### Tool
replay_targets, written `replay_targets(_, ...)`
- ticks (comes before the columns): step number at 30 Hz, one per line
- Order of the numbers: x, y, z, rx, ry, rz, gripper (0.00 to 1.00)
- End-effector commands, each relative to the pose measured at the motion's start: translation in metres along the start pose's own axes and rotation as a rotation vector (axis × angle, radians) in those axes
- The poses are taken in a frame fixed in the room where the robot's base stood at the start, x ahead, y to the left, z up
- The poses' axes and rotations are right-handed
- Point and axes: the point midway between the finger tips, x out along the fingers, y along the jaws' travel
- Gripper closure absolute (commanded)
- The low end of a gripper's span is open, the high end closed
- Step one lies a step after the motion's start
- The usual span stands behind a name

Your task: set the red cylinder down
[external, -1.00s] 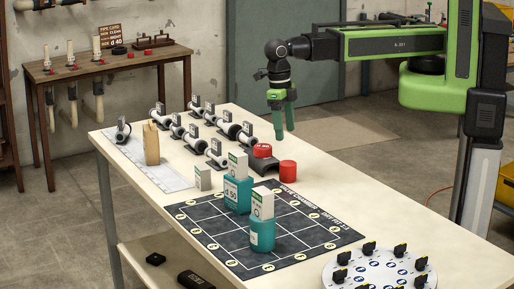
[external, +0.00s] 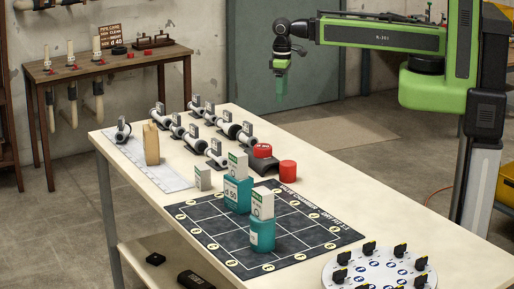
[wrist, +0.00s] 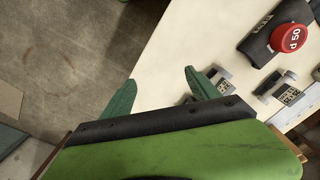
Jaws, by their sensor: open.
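A red cylinder (external: 288,171) stands upright on the bench top at its right side. A second red piece (external: 262,151) sits on a black saddle block (external: 264,165) just left of it. In the wrist view a red piece marked d 50 (wrist: 290,38) rests on a black block (wrist: 272,30) at the upper right. My gripper (external: 281,96) is raised well above the red pieces, apart from them. In the wrist view my gripper (wrist: 158,92) has its two green fingers spread with nothing between them.
White pipe fittings (external: 196,104) stand in rows behind the red pieces. Two teal blocks with white tops (external: 263,204) stand on the dark grid mat (external: 216,222). A round plate with black valves (external: 378,270) lies at the front right.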

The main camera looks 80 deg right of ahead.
Motion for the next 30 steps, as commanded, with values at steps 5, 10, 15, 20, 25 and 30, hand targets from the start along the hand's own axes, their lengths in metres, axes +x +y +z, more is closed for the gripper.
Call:
replay_targets(5, 0.0, -0.001, 0.0, 0.001, 0.0, 0.0, 0.26)
replay_targets(10, 0.0, -0.001, 0.0, -0.003, 0.0, 0.0, 0.26)
replay_targets(15, 0.0, -0.008, 0.005, -0.225, -0.021, -0.03, 0.26)
replay_targets(20, -0.008, -0.07, 0.016, -0.777, -0.008, -0.328, 0.26)
replay_targets(25, -0.003, -0.141, 0.023, -1.328, 0.223, -0.714, 0.26)
replay_targets(30, 0.0, -0.188, 0.023, -1.681, 0.605, -1.02, 0.26)
